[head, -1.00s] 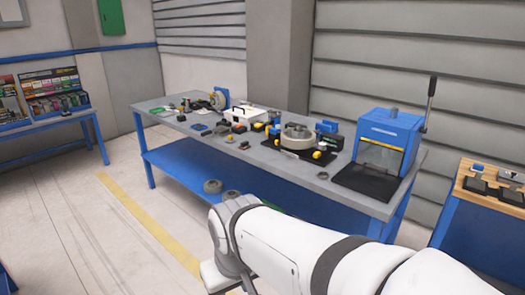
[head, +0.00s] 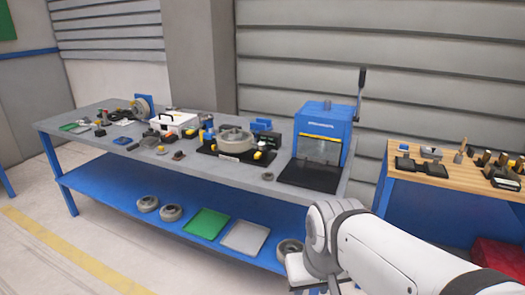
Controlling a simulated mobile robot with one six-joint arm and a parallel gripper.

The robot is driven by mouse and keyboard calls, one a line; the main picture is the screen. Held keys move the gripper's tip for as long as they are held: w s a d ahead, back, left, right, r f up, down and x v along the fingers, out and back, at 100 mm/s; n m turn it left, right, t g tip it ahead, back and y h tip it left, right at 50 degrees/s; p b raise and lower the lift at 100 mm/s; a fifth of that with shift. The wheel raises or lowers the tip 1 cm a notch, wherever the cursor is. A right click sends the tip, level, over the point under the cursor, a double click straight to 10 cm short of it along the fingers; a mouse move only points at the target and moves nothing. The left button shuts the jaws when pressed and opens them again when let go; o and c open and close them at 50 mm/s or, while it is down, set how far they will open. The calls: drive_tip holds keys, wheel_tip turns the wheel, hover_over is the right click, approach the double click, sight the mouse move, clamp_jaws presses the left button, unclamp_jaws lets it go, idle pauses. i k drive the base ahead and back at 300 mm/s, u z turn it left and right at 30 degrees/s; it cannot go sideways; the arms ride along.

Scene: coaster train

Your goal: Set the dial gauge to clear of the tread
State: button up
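A grey wheel (head: 234,139) lies flat in a fixture on a black base plate (head: 211,153) on the workbench. Small blue, black and yellow parts stand around it. A blue and dark upright part (head: 207,126) is at its left and a yellow-ended part (head: 257,156) at its front right. I cannot tell at this size which part is the dial gauge, or whether it touches the tread. My white arm crosses the lower right of the head view, in front of the bench. My gripper is not in view.
A blue press (head: 325,125) with a tall lever stands right of the fixture. A white box (head: 174,124) and loose parts lie to the left. The lower shelf holds wheels, a green tray (head: 207,223) and a grey tray (head: 245,237). A wood-topped bench (head: 408,183) is at the right.

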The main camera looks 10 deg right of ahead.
sight(261, 150)
drive_tip(key=i, duration=1)
drive_tip(key=z, duration=0.05)
drive_tip(key=k, duration=0.6)
drive_tip(key=u, duration=0.5)
drive_tip(key=i, duration=1.8)
drive_tip(key=z, duration=0.4)
